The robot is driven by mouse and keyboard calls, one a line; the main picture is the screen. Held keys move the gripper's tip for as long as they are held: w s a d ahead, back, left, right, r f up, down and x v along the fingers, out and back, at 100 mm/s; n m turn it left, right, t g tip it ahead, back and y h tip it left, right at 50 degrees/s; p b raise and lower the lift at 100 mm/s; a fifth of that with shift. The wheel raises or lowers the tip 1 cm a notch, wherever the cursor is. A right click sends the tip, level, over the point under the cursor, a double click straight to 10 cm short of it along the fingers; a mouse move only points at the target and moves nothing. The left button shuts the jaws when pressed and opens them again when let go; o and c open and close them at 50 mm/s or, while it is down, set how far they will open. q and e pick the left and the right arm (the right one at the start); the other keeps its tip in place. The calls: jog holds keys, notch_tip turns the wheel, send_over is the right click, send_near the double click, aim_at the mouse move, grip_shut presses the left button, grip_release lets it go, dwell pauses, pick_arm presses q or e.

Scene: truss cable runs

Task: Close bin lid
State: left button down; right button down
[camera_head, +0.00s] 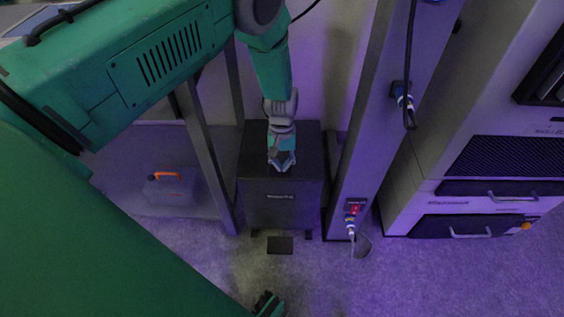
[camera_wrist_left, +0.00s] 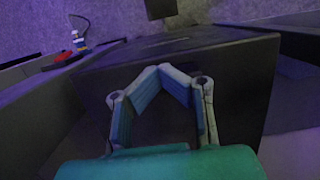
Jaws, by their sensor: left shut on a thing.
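A black bin (camera_head: 282,212) stands on the floor between two grey uprights, with a dark pedal (camera_head: 280,245) at its foot. Its lid (camera_head: 307,150) looks flat and level over the top, with no gap visible from above. My left gripper (camera_head: 281,162) points down at the front part of the lid. The wrist view also shows the left gripper (camera_wrist_left: 174,72), its fingertips close together against the dark bin lid (camera_wrist_left: 225,60). It is shut on the lid; the exact contact is hard to see.
A grey upright with a red switch (camera_head: 355,209) and a hanging cable stands just right of the bin. A cabinet with drawers (camera_head: 470,226) is farther right. A toolbox with an orange handle (camera_head: 168,187) sits at left.

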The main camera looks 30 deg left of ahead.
pick_arm(q)
jog(key=shift+s+a+f, duration=0.2)
jog(key=shift+a+f, duration=0.05)
jog(key=shift+a, duration=0.1)
jog(key=shift+a+r, duration=0.1)
jog(key=shift+r, duration=0.05)
notch_tip(320, 180, up, 14)
jog(key=p, duration=0.6)
jog(key=shift+w+d, duration=0.2)
jog(key=shift+d, duration=0.1)
